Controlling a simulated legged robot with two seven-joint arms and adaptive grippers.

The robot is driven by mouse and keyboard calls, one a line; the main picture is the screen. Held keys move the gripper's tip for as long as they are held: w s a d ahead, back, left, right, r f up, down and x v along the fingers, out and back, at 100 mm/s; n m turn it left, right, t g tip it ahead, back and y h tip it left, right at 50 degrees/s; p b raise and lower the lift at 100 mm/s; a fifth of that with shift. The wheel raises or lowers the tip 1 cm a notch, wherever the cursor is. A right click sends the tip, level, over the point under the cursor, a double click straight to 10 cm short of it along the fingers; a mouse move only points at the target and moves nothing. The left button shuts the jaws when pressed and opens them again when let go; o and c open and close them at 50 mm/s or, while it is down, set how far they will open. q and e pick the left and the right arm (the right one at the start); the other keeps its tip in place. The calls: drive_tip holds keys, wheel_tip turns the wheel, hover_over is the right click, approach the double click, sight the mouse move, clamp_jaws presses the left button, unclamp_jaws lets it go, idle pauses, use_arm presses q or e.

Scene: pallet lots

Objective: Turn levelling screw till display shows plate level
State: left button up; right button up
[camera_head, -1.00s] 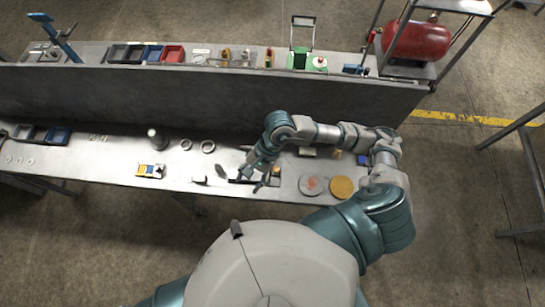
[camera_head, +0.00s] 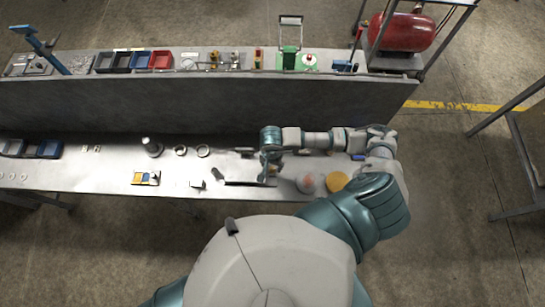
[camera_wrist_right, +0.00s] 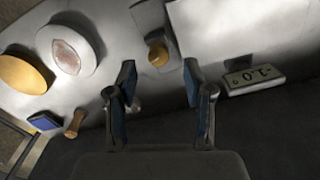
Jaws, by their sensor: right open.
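My right gripper (camera_head: 268,172) points down over the right half of the bench. In the right wrist view my right gripper (camera_wrist_right: 158,84) is open and empty, its two dark blue-padded fingers apart. A round brass-coloured knob (camera_wrist_right: 158,54), which looks like the levelling screw, sits on a pale base just beyond the gap between the fingertips, not touched. A pale flat plate (camera_wrist_right: 235,35) lies to its right. My left gripper is out of view.
A reddish-centred disc (camera_head: 306,182) and a yellow disc (camera_head: 337,181) lie right of the gripper. A dark blue box (camera_wrist_right: 44,121) and a small brown piece (camera_wrist_right: 74,124) show in the wrist view. A raised rear shelf (camera_head: 200,104) runs behind the bench.

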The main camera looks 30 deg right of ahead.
sight(272, 169)
wheel_tip(272, 169, down, 3)
drive_tip(key=shift+a+f, duration=0.15)
drive_tip(key=shift+d+f, duration=0.2)
drive_tip(key=shift+f, duration=0.05)
drive_tip(key=shift+d, duration=0.2)
drive_tip(key=c, duration=0.3)
drive_tip(key=shift+a, duration=0.1)
clamp_jaws()
drive_tip(key=shift+a, duration=0.1)
drive_tip(key=shift+s, duration=0.1)
